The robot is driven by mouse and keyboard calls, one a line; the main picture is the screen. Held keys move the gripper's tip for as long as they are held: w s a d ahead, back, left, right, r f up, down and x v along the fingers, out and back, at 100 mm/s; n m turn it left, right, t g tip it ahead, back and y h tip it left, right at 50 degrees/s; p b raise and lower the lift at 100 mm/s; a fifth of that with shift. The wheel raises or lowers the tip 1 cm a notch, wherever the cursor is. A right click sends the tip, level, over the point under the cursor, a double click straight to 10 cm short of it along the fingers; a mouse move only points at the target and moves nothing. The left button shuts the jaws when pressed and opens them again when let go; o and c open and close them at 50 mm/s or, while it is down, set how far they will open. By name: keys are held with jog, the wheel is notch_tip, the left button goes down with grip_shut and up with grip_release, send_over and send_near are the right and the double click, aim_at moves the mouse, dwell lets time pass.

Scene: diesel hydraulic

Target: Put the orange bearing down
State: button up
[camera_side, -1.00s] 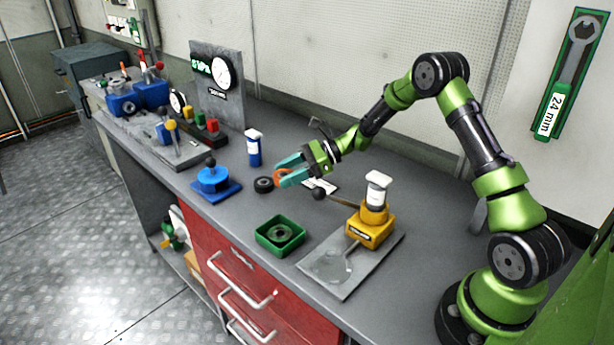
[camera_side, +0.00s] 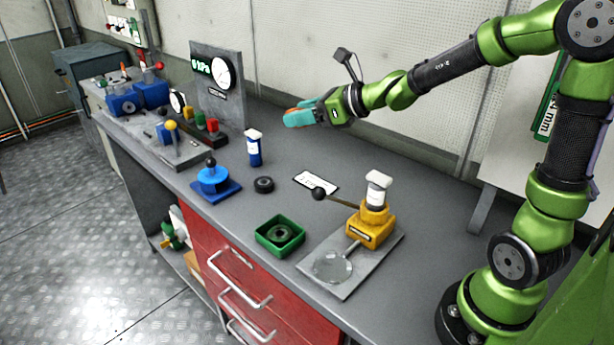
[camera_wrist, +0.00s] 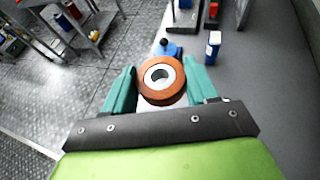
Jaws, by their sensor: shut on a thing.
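The orange bearing (camera_wrist: 161,80) is a ring with a pale metal inner ring and an open centre. My gripper (camera_wrist: 160,84) is shut on it, with one teal finger on each side. In the side view my gripper (camera_side: 292,114) is held well above the workbench (camera_side: 420,285), near the back wall. Only a sliver of orange shows between the fingers there.
A black ring (camera_side: 264,184) lies on the bench near a green tray (camera_side: 280,236), a blue fixture (camera_side: 215,182) and a blue bottle (camera_side: 254,149). A yellow lever device (camera_side: 371,225) stands to the right. A white label (camera_side: 316,182) lies flat.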

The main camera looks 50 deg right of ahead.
jog(key=s+a+r, duration=0.2)
jog(key=s+r, duration=0.1)
jog(key=r, duration=0.2)
jog(key=n+g+y, duration=0.5)
jog(key=n+y, duration=0.2)
send_over(306, 212)
notch_tip(306, 212, down, 21)
notch_tip(306, 212, down, 9)
jog(key=shift+f, duration=0.15)
dwell(0.6)
